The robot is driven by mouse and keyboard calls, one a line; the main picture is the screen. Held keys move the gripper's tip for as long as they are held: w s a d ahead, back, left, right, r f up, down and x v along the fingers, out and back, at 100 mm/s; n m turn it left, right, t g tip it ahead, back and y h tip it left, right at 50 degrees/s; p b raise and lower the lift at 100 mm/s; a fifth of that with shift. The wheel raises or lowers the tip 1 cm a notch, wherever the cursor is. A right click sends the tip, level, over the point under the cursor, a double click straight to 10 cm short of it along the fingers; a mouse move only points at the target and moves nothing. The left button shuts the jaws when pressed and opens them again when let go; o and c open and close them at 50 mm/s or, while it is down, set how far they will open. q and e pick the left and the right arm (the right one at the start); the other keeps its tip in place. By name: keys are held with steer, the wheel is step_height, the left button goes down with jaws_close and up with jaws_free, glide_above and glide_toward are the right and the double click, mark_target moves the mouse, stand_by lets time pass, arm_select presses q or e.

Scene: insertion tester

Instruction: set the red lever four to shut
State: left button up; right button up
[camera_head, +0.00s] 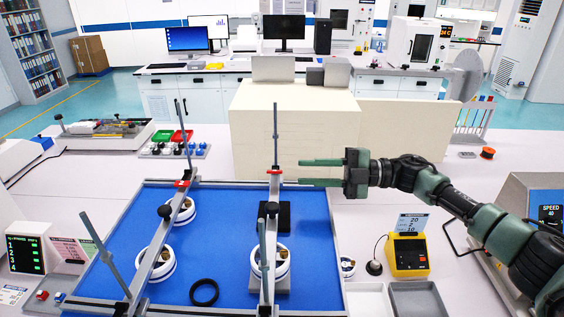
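A red lever (274,172) sits at the far end of the right-hand rail on the blue tester bed. Another red lever (182,183) sits at the far end of the left-hand rail. I cannot read a number on either lever. My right gripper (301,172) comes in from the right, with two green fingers apart, one above the other. Its fingertips point left and appear just right of the right-hand lever in the picture; I see no contact. Nothing shows between the fingers. My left gripper is not in view.
The blue bed (226,222) carries several white round fixtures, a black ring (204,292) and upright grey rods. A large cream block (340,130) stands behind it. A numbered display (25,253) is at left. A yellow meter (407,256) stands at right.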

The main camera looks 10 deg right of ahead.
mark_target(275, 170)
steer(key=a+p, duration=0.1)
steer(key=a, duration=0.1)
steer(key=a+p, duration=0.1)
steer(key=a, duration=0.1)
steer(key=w+a, duration=0.1)
steer(key=a, duration=0.1)
steer(key=shift+w+a+p, duration=0.1)
steer(key=shift+a+p, duration=0.2)
steer(key=shift+p, duration=0.1)
